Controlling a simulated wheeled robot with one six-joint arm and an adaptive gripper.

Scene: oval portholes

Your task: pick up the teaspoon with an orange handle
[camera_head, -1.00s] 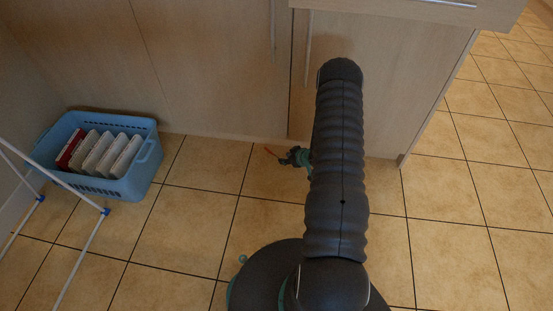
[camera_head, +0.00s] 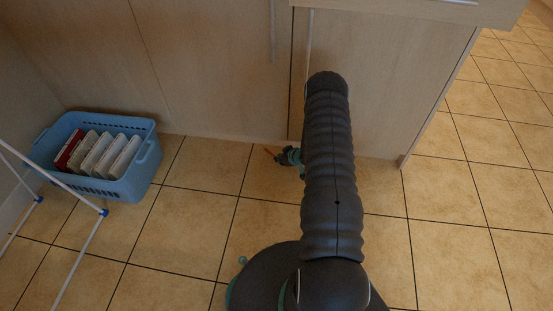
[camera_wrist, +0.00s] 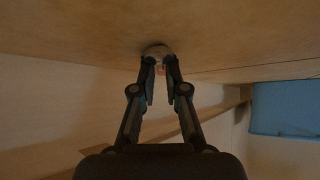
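The teaspoon's orange handle (camera_head: 269,152) shows as a thin streak low by the cabinet base, just left of my gripper (camera_head: 287,156). In the wrist view my gripper (camera_wrist: 159,75) has its two fingers apart, with a narrow gap between the tips. A small orange-red bit of the teaspoon (camera_wrist: 161,70) shows in that gap. A pale rounded shape lies just beyond the tips; I cannot tell whether it is the spoon's bowl. My arm hides part of this area in the head view.
A wooden cabinet (camera_head: 210,70) stands right behind my gripper. A blue basket (camera_head: 140,180) with several upright items stands on the floor at left, beside a white rack (camera_head: 85,250). Tiled floor (camera_head: 470,240) is clear at right. The blue basket also shows in the wrist view (camera_wrist: 285,110).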

